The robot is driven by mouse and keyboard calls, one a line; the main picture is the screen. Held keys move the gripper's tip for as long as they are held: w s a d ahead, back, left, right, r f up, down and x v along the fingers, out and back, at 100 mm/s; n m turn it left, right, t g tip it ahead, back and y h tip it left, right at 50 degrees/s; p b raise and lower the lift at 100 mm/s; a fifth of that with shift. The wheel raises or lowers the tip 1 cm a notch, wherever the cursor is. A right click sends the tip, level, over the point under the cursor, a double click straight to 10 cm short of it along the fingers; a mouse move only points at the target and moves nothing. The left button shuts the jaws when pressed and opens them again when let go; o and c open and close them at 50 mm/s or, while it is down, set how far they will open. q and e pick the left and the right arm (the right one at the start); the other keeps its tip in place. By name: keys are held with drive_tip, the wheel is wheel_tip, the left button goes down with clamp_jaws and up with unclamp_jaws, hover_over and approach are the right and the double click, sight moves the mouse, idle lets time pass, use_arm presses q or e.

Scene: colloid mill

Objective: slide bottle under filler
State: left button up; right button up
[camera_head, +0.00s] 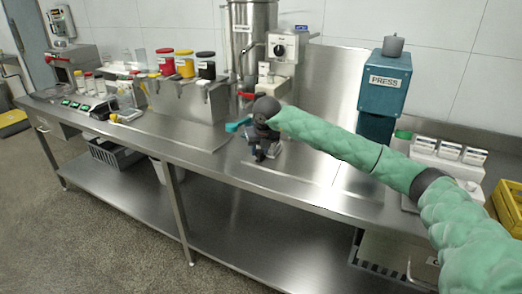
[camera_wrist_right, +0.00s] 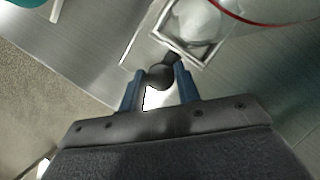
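My right gripper (camera_head: 262,152) is low over the front part of the steel bench, in front of the steel tank and the grey box with a dial. In the right wrist view its two blue fingers (camera_wrist_right: 159,88) stand close on either side of a dark round knob (camera_wrist_right: 158,75) and appear shut on it. The knob's short stem meets a square metal frame (camera_wrist_right: 207,58), with a whitish rounded object (camera_wrist_right: 198,22) inside, possibly the bottle. In the head view the gripper hides the knob. My left gripper is out of view.
A steel tank (camera_head: 247,30) and a grey box with a dial (camera_head: 288,46) stand behind. Red, yellow and black-topped jars (camera_head: 186,64) are to the left. A blue PRESS machine (camera_head: 384,82) and a yellow crate (camera_head: 508,206) are to the right. Bare bench (camera_head: 310,185) lies right of the gripper.

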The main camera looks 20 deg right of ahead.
drive_tip(key=shift+o, duration=0.4)
drive_tip(key=shift+w+a, duration=0.2)
drive_tip(key=shift+s+d, duration=0.1)
drive_tip(key=shift+s, duration=0.05)
drive_tip(key=shift+s+d, duration=0.1)
drive_tip(key=shift+d, duration=0.05)
drive_tip(key=s+d+p, duration=0.2)
drive_tip(key=s+d, duration=0.2)
drive_tip(key=s+d+p, duration=0.3)
drive_tip(key=s+d, duration=0.1)
drive_tip(key=s, duration=0.1)
drive_tip(key=s+d+p, duration=0.3)
drive_tip(key=s+d, duration=0.1)
drive_tip(key=s, duration=0.1)
drive_tip(key=shift+r, duration=0.15)
drive_tip(key=b+v, duration=0.3)
drive_tip(key=v, duration=0.4)
drive_tip(key=s+a+y, duration=0.3)
drive_tip(key=a+y, duration=0.4)
drive_tip(key=a, duration=0.9)
drive_tip(key=s+a+n+y, duration=0.1)
drive_tip(key=s+a+y, duration=0.2)
drive_tip(key=a+y, duration=0.4)
drive_tip(key=shift+a+y+p, duration=0.3)
drive_tip(key=shift+a, duration=4.4)
